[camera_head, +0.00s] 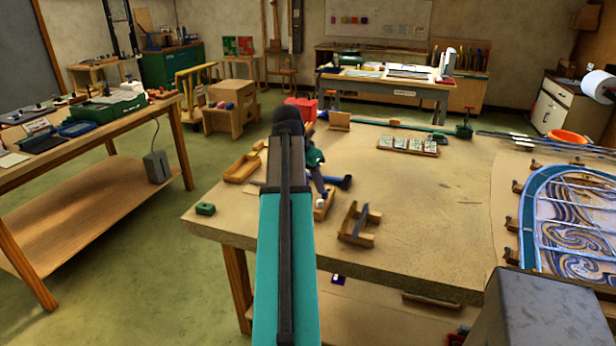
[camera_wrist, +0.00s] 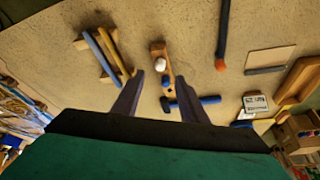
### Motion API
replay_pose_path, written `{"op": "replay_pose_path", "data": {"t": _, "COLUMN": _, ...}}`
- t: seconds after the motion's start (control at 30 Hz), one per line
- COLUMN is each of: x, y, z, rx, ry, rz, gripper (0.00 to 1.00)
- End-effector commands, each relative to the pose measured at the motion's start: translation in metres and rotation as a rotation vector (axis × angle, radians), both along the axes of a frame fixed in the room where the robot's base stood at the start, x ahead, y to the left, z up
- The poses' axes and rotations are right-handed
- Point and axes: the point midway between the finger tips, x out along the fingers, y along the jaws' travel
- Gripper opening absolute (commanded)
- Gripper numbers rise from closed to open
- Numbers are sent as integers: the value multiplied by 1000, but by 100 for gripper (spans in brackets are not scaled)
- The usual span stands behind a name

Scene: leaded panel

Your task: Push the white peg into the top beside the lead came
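The white peg (camera_head: 321,203) shows as a small rounded white top on a narrow wooden holder (camera_head: 328,210) near the table's front edge. In the wrist view the white peg (camera_wrist: 160,64) sits at one end of that holder, just beyond and between my fingertips. My gripper (camera_wrist: 160,93) is open, with nothing between its fingers, and apart from the peg. In the head view my arm partly hides it. The leaded panel (camera_head: 580,225), with its lead came lines, lies at the right. It shows only as a sliver in the wrist view (camera_wrist: 18,108).
A blue-handled tool (camera_wrist: 195,101) lies close by my fingers. A slotted wooden stand (camera_head: 358,222) stands right of the peg holder. The tabletop (camera_head: 430,220) between stand and panel is clear.

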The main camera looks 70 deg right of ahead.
Motion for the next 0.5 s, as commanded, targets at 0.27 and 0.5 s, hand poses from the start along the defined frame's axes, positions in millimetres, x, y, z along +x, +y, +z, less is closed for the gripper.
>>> {"op": "replay_pose_path", "data": {"t": 0.27, "x": -4, "y": -10, "z": -27, "rx": 2, "ry": 1, "rz": -1, "gripper": 39}}
{"op": "replay_pose_path", "data": {"t": 0.5, "x": -7, "y": -19, "z": -50, "rx": 1, "ry": 1, "rz": 0, "gripper": 39}}
